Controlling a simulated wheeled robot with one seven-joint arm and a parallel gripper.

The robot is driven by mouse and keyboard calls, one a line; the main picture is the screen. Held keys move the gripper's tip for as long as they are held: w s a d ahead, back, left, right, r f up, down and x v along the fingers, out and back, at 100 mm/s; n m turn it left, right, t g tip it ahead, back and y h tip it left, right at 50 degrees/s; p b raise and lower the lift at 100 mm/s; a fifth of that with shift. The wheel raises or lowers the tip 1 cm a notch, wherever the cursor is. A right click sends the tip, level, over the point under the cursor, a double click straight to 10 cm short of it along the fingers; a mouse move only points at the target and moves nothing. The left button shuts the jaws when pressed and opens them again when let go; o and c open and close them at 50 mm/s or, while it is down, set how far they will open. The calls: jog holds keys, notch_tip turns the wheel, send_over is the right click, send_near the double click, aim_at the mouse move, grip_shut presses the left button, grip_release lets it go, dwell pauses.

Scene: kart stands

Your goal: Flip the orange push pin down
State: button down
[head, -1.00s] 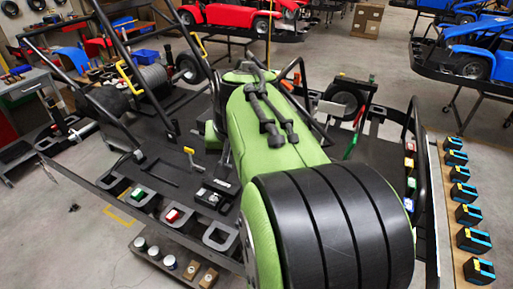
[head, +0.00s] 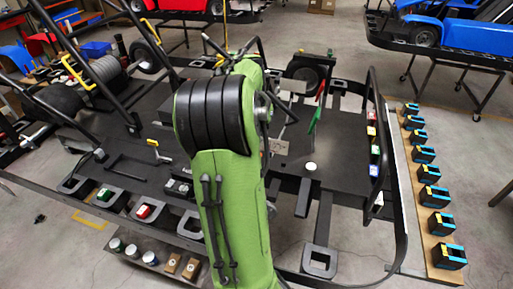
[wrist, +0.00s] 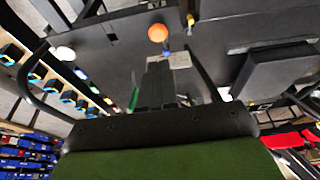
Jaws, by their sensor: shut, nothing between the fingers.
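An orange round knob (wrist: 157,33), which looks like the orange push pin, shows in the wrist view at the top middle, against the dark kart frame. My gripper (wrist: 158,65) is shut and empty. Its dark fingers point up the picture toward the knob, with a small visible gap below it. A pale plate (wrist: 180,60) lies just right of the fingers. In the head view the orange pin cannot be made out; my green arm covers the middle of the kart. Whether the pin is up or down I cannot tell.
A yellow-tipped pin (wrist: 190,19) is right of the orange knob. A yellow-handled lever (head: 153,143) stands on the kart bed. Green (head: 313,116) and red (head: 320,90) levers stand right of my arm. Black blocks (head: 436,197) line the right side. Black tubes (head: 402,200) edge the kart.

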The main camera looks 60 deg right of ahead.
jog(key=x, duration=0.4)
jog(key=a+x, duration=0.1)
jog(key=x, duration=0.1)
jog(key=shift+s+d+f, duration=0.1)
jog(key=shift+f, duration=0.75)
